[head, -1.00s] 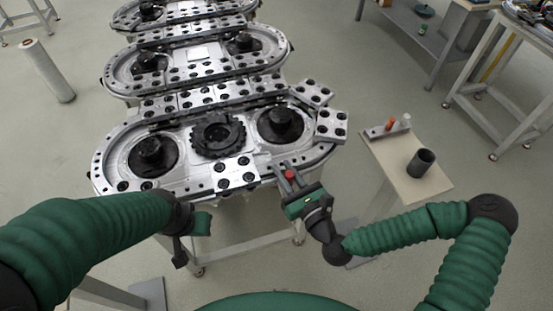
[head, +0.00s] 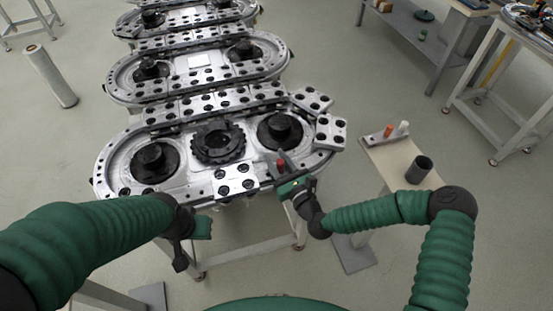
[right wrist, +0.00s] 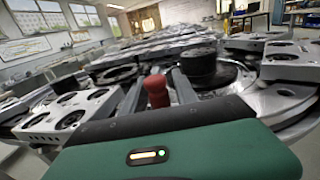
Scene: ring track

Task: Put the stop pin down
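The stop pin (head: 281,164), with its red head, is held between the fingers of my right gripper (head: 281,161). In the head view it is over the right front edge of the nearest ring track (head: 115,182). In the right wrist view, the pin's red head (right wrist: 157,92) stands roughly upright between the two grey fingers; its lower end is hidden. I cannot tell whether it touches the track. My left gripper (head: 188,238) hangs in front of the track's left front side, away from the pin; its fingertips are not clear.
A small side table (head: 391,160) at the right holds a rack with an orange piece (head: 388,131) and a white piece (head: 402,128), plus a dark cup (head: 419,169). Perforated blocks (head: 329,133) sit at the track's right end. More ring tracks stand behind.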

